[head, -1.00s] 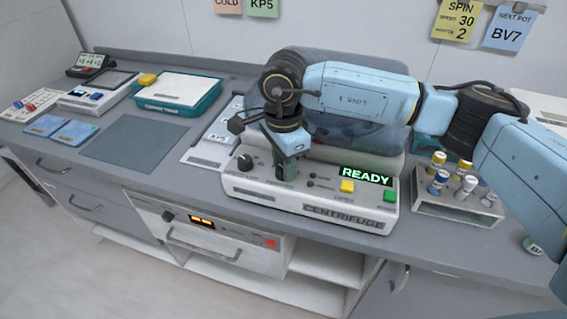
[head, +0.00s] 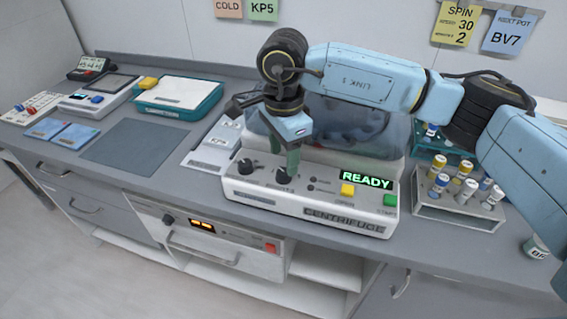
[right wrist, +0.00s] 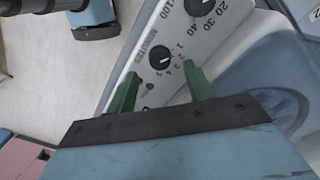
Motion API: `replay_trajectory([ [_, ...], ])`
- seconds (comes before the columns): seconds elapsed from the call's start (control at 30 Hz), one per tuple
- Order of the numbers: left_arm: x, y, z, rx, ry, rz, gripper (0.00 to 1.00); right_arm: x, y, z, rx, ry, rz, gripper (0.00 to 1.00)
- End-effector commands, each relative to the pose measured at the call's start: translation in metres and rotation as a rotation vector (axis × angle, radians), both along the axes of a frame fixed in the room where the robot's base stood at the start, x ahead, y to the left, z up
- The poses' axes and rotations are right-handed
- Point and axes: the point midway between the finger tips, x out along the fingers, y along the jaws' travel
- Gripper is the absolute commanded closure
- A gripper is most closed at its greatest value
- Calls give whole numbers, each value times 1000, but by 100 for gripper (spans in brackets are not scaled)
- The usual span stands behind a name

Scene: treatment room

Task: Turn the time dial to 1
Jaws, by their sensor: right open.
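The centrifuge (head: 310,212) stands on the bench with a READY display. Its time dial (head: 284,175) is the black knob right of the speed dial (head: 246,166). In the right wrist view the time dial (right wrist: 160,57) is labelled MINUTES with small numbers beside it; I cannot tell surely which number its light mark points to. My right gripper (head: 292,160) points down just above the time dial. Its green fingers (right wrist: 162,85) are open and apart, with the knob beyond the gap and nothing held. My left gripper is not in view.
A yellow button (head: 347,190) and a green button (head: 390,200) sit right of the dials. A tube rack (head: 455,217) with several tubes stands at the right. A grey mat (head: 135,146) and teal tray (head: 178,112) lie left. A yellow wall note (head: 455,24) reads SPIN, 30 and 2.

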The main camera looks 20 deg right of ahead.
Motion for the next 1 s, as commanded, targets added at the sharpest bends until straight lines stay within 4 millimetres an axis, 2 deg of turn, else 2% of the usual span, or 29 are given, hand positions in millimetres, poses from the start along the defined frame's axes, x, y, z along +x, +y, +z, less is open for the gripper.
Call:
replay_trajectory([
  [0.03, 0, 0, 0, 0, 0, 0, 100, 1, 0, 14, 1, -6, 0, 48],
  [0.2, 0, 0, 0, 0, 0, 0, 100, 1, 0, 53, 1, -5, 0, 48],
  [0.4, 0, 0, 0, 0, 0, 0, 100, 0, 1, 83, 2, -3, 1, 48],
  [0.6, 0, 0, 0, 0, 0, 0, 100, 0, 0, 94, 0, -1, 0, 48],
  [1.0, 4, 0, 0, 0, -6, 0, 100, 0, 0, 94, 1, -1, 1, 48],
])
